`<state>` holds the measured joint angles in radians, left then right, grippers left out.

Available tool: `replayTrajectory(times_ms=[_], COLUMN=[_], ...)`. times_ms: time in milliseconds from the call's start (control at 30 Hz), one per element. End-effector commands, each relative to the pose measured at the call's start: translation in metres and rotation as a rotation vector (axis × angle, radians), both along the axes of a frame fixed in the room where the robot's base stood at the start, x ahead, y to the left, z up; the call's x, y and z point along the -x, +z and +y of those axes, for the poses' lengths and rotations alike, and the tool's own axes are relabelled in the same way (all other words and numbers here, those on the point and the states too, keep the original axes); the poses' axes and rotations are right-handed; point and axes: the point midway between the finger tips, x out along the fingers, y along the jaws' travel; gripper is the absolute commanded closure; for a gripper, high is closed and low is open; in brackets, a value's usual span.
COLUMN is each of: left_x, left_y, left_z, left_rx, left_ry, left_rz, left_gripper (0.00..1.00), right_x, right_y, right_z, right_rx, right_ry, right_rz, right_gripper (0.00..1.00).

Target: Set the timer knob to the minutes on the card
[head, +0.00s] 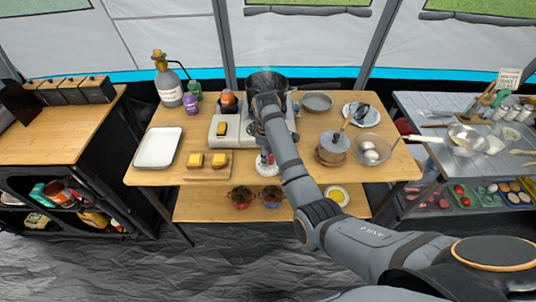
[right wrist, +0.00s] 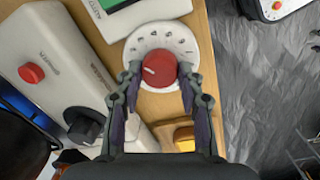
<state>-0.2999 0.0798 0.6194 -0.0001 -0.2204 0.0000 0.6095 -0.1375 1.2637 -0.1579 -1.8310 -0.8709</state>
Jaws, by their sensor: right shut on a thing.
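The timer (head: 267,169) is a round white dial on the front part of the wooden table, partly hidden by my right arm in the head view. In the right wrist view its white face (right wrist: 139,40) carries dark marks. The red knob (right wrist: 158,70) sits in its middle, with a white pointer line toward the left of the picture. My right gripper (right wrist: 157,80) is shut on the knob, one finger at each side. A small sign with writing (head: 508,79) stands at the far right; its writing is too small to read. My left gripper is out of view.
A white stove (head: 222,131) with a dark pot (head: 266,82) stands behind the timer. A board with bread pieces (head: 206,175) and a white tray (head: 158,148) lie to the left. A lidded pot (head: 333,148) and a glass bowl (head: 374,149) stand to the right.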

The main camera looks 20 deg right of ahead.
Motion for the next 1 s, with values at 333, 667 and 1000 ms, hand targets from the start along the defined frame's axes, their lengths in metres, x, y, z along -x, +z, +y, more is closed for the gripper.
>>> replayTrajectory(times_ms=[333,667,1000], left_x=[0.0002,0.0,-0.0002], left_y=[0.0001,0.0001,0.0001], left_z=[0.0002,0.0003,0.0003], left_rx=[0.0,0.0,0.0], left_ry=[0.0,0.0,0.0], left_rz=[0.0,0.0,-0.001], left_gripper=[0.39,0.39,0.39], right_x=[-0.0003,-0.0003,-0.0001], right_y=[0.0005,0.0006,0.0002], right_z=[-0.0001,-0.0001,-0.0001], right_rx=[0.001,0.0,0.001], right_ry=[0.0,0.0,0.0], right_rz=[-0.001,-0.001,-0.001], right_gripper=[0.93,0.55,0.39])
